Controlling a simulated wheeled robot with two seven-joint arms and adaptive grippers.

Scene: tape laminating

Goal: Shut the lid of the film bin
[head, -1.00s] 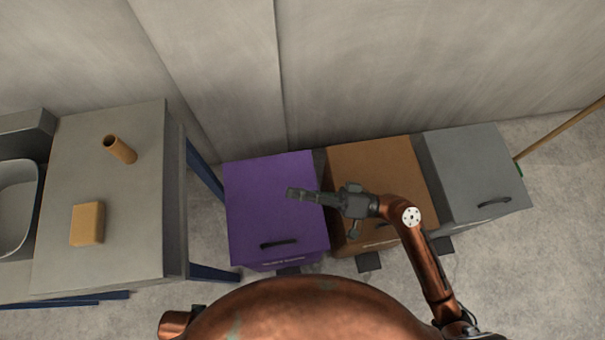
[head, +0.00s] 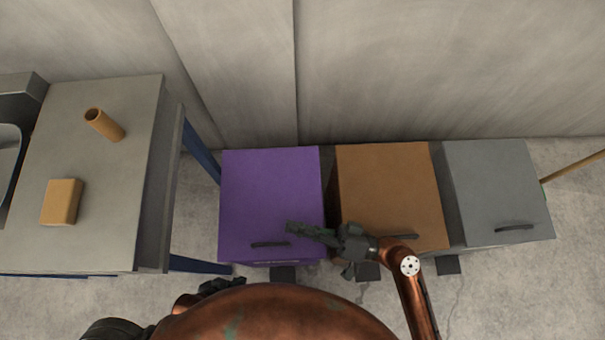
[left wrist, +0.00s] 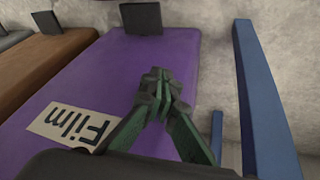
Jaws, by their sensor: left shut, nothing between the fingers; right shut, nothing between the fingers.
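The film bin (head: 270,195) is the purple one, with a flat lid and a dark handle (head: 270,244) near its front edge. The lid looks shut. In the left wrist view, its purple front (left wrist: 75,85) carries a tilted "Film" label (left wrist: 72,124). My right gripper (head: 291,228) is shut and empty, over the front right part of the lid, close to the handle; contact cannot be told. My left gripper (head: 232,284) is low in front of the bin, partly hidden by my body. Its fingers (left wrist: 158,85) are shut and empty in front of the purple face.
A brown bin (head: 385,185) and a grey bin (head: 490,180) stand to the right. A grey table (head: 120,190) with blue legs stands left, holding an orange tube (head: 105,125) and a yellow block (head: 62,201). A wall (head: 400,70) is behind.

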